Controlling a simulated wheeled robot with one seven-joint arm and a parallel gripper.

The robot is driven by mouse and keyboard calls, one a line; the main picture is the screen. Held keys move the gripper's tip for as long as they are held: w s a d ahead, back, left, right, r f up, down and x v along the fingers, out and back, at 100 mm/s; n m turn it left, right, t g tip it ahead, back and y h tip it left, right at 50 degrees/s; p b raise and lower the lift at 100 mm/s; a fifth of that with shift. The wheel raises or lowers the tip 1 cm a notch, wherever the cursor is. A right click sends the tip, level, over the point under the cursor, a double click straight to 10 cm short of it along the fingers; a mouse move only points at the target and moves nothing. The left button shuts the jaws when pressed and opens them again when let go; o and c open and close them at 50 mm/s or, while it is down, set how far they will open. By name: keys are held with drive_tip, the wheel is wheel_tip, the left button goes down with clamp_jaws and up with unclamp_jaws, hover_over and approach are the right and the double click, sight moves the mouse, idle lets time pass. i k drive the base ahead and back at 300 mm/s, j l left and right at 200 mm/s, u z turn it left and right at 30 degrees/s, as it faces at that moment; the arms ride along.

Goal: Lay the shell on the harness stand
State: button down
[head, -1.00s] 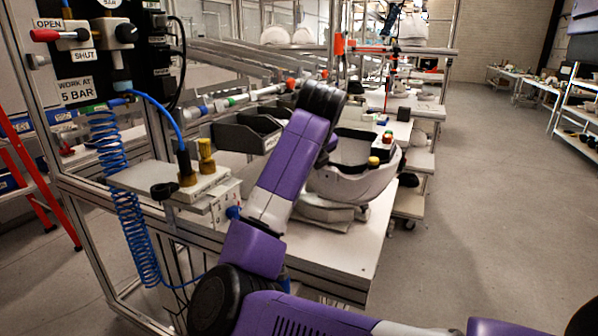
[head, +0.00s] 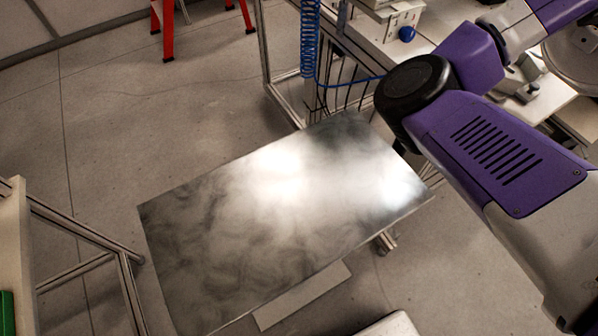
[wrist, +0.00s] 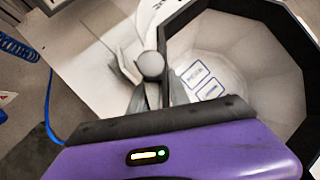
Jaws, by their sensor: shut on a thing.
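The shell (wrist: 285,75) is a pale bowl with a thick dark rim and printed labels inside. It fills the right of the wrist view, and what looks like its pale curved side shows at the right edge of the head view (head: 577,60). My gripper (wrist: 152,92) is shut at the shell's left rim, its fingers beside a grey round knob. The exact contact is hard to see. My gripper is out of the head view. I cannot make out a harness stand for certain in either view.
A bare, shiny metal-topped table (head: 270,220) stands in the middle of the head view. A white workbench (head: 420,30) with a blue coiled hose (head: 310,40) is beyond it. Another frame (head: 75,235) stands at the left. Open floor lies between.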

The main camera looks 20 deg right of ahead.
sight(279, 192)
drive_tip(key=k+u, duration=0.2)
drive_tip(key=k, duration=0.45)
drive_tip(key=l+u, duration=0.2)
drive_tip(key=u, duration=0.85)
drive_tip(key=k+l+u, duration=0.1)
drive_tip(key=k+l, duration=0.4)
drive_tip(key=k, duration=0.1)
